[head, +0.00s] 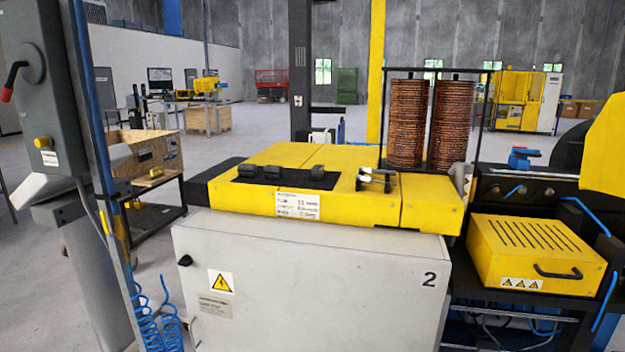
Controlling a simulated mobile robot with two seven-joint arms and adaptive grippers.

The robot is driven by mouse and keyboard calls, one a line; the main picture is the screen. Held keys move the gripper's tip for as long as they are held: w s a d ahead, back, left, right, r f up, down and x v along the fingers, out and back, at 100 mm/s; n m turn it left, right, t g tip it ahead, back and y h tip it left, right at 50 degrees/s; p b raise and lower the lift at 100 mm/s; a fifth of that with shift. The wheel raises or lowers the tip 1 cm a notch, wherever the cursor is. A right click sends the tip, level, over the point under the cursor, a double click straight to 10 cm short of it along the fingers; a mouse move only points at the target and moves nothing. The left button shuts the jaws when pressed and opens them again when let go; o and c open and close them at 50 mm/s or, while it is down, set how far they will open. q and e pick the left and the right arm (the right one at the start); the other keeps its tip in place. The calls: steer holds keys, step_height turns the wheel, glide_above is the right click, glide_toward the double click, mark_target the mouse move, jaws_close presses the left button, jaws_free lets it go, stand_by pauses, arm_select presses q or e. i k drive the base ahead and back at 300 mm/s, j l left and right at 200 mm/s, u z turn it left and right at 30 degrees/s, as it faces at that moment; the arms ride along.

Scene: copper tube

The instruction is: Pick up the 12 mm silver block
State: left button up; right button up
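Three small dark grey blocks sit in a row on a black mat (285,182) on top of the yellow machine (345,208). They are a left block (247,171), a middle block (272,172) and a right block (311,171). I cannot read a size on any of them, and none looks clearly silver. To their right is a small silver metal fitting with dark ends (377,178). Neither of my grippers is in view.
Two copper coil stacks (406,125) (450,125) stand in a black frame behind the machine. A grey cabinet (315,285) supports it. A yellow slotted box (535,250) is at right. A grey post with a red lever (30,80) and blue hoses stand at left.

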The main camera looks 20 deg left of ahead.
mark_target(244, 169)
steer(key=j+z, duration=0.15)
steer(key=j, duration=0.45)
steer(key=j+z, duration=0.2)
steer(key=j, duration=0.4)
steer(key=j+z, duration=0.15)
steer(key=j, duration=0.45)
steer(key=k+j+z, duration=0.2)
steer(key=j, duration=0.35)
